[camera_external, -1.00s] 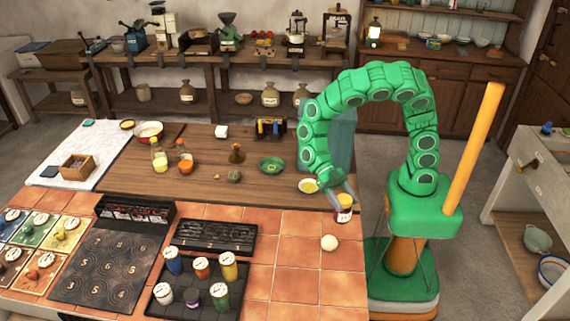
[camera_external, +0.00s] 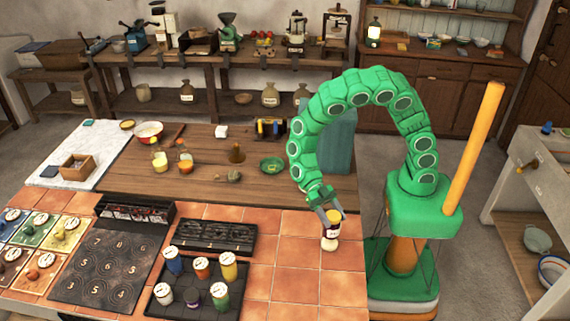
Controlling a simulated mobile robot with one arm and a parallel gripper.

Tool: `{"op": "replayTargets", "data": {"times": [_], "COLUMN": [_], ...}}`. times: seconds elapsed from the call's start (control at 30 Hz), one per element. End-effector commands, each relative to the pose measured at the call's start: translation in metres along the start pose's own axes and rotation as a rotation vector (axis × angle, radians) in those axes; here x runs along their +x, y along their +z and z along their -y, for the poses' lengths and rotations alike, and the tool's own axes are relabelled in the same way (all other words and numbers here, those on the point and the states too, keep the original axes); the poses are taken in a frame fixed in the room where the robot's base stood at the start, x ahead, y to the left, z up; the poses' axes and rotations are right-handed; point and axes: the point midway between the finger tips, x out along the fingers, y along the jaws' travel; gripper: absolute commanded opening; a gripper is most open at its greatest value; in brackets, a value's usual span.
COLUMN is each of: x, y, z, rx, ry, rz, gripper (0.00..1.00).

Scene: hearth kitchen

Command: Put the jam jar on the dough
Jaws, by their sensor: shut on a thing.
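The jam jar (camera_external: 332,226), with a yellow lid and a pale label over a dark body, is upright in my gripper (camera_external: 331,214). My gripper is shut on it from above, with a finger on either side near the lid. The dough (camera_external: 329,245), a small pale ball, sits on the orange tiled counter (camera_external: 290,270). The jar is directly above the dough in the picture and hides its top. I cannot tell whether they touch.
A black tray of several lidded jars (camera_external: 194,282) and a dark grate (camera_external: 214,237) are to the left. A green bowl (camera_external: 272,165) is on the wooden worktop behind. The tiles around the dough are clear.

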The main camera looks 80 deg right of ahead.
Motion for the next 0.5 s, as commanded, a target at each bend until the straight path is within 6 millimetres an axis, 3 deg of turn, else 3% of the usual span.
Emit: {"op": "replayTargets", "data": {"times": [0.2,0.5], "x": [0.007,0.007], "y": [0.016,0.018], "z": [0.0,0.0], "rx": [0.002,0.001], "ry": [0.0,0.0], "rz": [-0.003,-0.001], "gripper": [0.08,0.08]}}
